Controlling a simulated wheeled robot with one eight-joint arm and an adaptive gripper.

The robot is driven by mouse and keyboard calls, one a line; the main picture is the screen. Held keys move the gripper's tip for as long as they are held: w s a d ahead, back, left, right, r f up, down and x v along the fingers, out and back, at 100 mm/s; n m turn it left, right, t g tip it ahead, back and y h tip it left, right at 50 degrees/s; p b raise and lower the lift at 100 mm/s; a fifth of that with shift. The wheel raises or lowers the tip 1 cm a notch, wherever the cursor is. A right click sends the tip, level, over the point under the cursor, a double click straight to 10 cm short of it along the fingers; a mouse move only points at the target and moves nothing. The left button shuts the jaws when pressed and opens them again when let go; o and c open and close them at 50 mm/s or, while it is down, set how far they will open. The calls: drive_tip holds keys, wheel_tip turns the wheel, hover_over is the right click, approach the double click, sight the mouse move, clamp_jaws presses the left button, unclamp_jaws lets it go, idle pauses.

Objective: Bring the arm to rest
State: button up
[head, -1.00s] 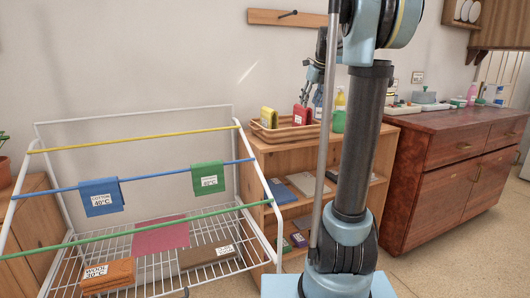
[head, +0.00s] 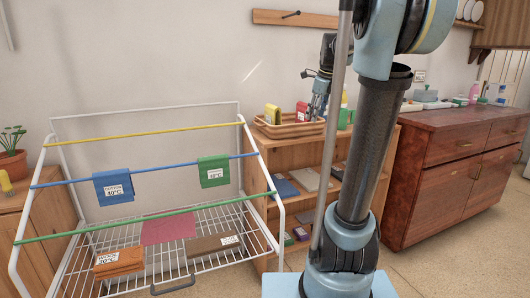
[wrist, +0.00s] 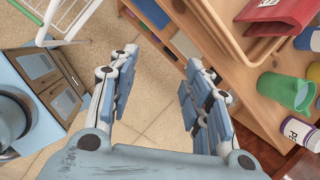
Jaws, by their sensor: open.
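My gripper (wrist: 160,65) is open and empty in the wrist view, with both blue-grey fingers spread apart over the tiled floor. In the head view my arm's end hangs beside the wooden shelf unit (head: 302,168), in front of the wicker tray (head: 275,130). The tray holds a yellow folded cloth (head: 272,114) and a red one (head: 301,112). The red cloth also shows in the wrist view (wrist: 283,12), to the right of the fingers and apart from them. My arm's column hides part of the shelf unit.
A white drying rack (head: 60,143) with hanging and folded cloths stands left. A brown cabinet (head: 455,160) stands right. Floor (wrist: 150,125) shows between the fingers.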

drive_tip(key=s+f+n, duration=1.2)
drive_tip(key=s+f, duration=0.1)
drive_tip(key=s, duration=0.3)
drive_tip(key=s+a+f+n+g+h, duration=0.1)
drive_tip(key=s+f+n, duration=1.2)
drive_tip(key=s, duration=0.4)
drive_tip(key=shift+a+f+g, duration=0.15)
drive_tip(key=shift+f+g, duration=0.15)
drive_tip(key=shift+f, duration=0.2)
drive_tip(key=shift+w, duration=0.1)
drive_tip(key=shift+c, duration=1.4)
